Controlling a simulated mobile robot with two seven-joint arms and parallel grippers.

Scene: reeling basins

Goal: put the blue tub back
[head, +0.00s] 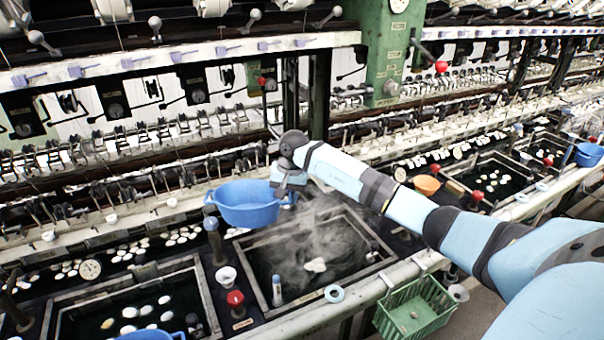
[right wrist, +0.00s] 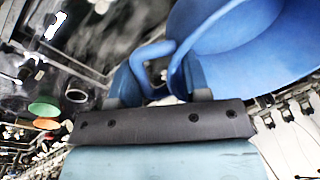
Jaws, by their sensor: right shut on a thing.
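The blue tub (head: 247,204) is held in the air at the back edge of a dark, steaming basin (head: 262,268). My right gripper (head: 290,190) is at the tub's right side in the head view. In the right wrist view the gripper (right wrist: 160,88) is shut on the tub's looped handle, and the tub (right wrist: 245,40) fills the upper right. The tub looks roughly upright in the head view. Whether its underside touches anything is hard to tell. My left gripper does not show.
Another blue tub (head: 588,154) stands at the far right, and part of one shows at the bottom left. A green basket (head: 418,308) hangs at the front edge. A red-topped valve (head: 236,300) and a tall grey-topped post (head: 213,238) stand left of the steaming basin.

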